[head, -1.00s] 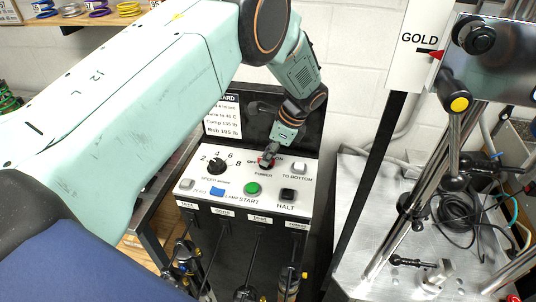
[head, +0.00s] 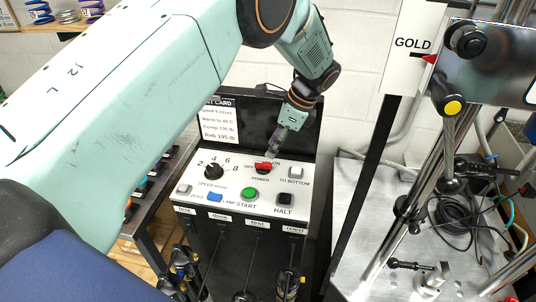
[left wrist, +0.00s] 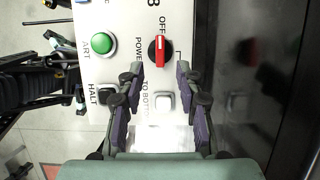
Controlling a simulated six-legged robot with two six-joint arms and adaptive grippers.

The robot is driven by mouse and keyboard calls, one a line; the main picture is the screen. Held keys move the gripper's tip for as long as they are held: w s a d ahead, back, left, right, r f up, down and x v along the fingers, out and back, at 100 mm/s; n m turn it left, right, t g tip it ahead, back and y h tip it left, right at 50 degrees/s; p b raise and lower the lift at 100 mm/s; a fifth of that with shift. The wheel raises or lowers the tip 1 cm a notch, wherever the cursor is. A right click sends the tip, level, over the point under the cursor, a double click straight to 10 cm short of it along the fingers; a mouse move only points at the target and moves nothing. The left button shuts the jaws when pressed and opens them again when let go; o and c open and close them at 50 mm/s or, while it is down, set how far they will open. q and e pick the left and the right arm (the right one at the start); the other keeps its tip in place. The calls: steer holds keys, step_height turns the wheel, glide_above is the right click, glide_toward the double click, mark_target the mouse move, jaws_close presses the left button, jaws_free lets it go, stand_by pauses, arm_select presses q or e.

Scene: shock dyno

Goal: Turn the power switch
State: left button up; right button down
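The power switch (head: 263,167) is a red-handled rotary knob on a black base, on the white control panel (head: 228,184). In the left wrist view the power switch (left wrist: 160,52) has its red bar lying lengthwise, with a pale mark at the end toward the "OFF" label. The "ON" label is mostly hidden there. My left gripper (head: 277,149) is just above and behind the switch in the head view. In the left wrist view my left gripper (left wrist: 160,76) is open and empty, its fingertips apart on either side just below the knob. My right gripper is not in view.
The panel also carries a speed dial (head: 214,171), a green START button (head: 250,194), a black HALT button (head: 284,199), a white TO BOTTOM button (head: 296,172) and a blue button (head: 215,197). A black screen stands behind it. A metal dyno rig (head: 400,240) stands at right.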

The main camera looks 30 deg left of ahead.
arm_select(q)
steer(key=shift+v, duration=2.75)
steer(key=shift+s+f, duration=0.1)
